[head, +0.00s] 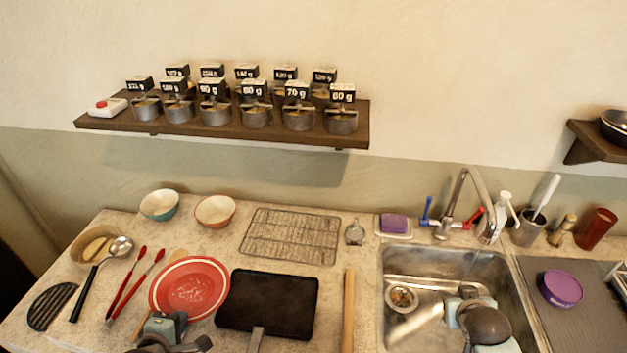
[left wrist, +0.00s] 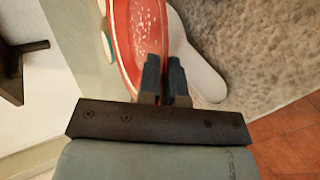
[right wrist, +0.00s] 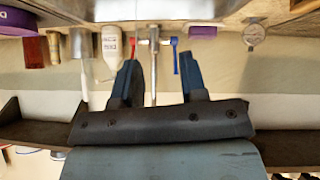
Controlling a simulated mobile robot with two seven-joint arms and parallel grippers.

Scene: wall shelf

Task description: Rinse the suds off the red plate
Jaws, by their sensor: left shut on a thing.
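The red plate (head: 207,272) lies at the front left of the counter, with white suds specks across its middle. It also shows in the left wrist view (left wrist: 137,40). My left gripper (head: 166,326) is shut on the plate's near rim; the fingers (left wrist: 163,72) are close together there. My right gripper (head: 466,308) is over the sink (head: 440,265), and its fingers (right wrist: 160,80) are spread and empty. The tap (head: 457,200), with a blue and a red handle, stands behind the sink. I cannot tell whether water runs.
A black griddle pan (head: 268,300) is right of the plate, with a wire rack (head: 292,236) behind. Red tongs (head: 137,280) and a ladle (head: 100,275) lie left. A strainer cup (head: 402,298) is in the sink. A shelf (head: 220,128) of tins hangs above.

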